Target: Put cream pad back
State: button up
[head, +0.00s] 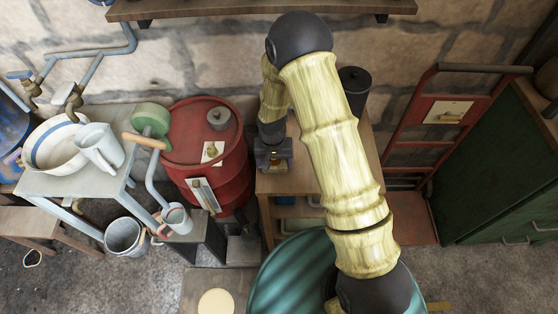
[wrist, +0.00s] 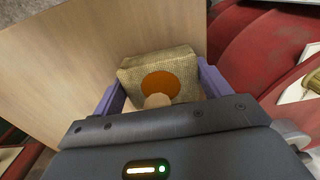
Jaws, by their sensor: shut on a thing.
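My gripper (wrist: 160,86) has its two purple fingers on either side of a tan, woven, block-shaped pad, which I take to be the cream pad (wrist: 184,62). The gripper is shut on it. The pad has an orange-brown disc on its face, and a pale rounded knob shows in front of the disc. In the head view my gripper (head: 276,166) is over the left part of a wooden bench (head: 275,184), close to its top. The pad is too small and hidden to make out there. Whether it touches the bench is unclear.
A red drum (head: 232,150) stands just left of the bench. A black canister (head: 354,82) stands at the bench's back right. A red hand truck (head: 425,125) leans at the right. A pale table (head: 75,178) with a jug is at the left. My arm covers much of the bench.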

jog(key=o, duration=1.1)
jog(key=shift+c, duration=0.2)
notch_tip(320, 180, up, 12)
jog(key=shift+r, duration=0.2)
jog(key=s+d+r+t, duration=0.2)
jog(key=s+d+r, duration=0.8)
jog(key=s+d, duration=0.2)
jog(key=shift+d+r+n+t, duration=0.3)
jog(key=shift+d+t, duration=0.1)
jog(key=shift+d, duration=0.5)
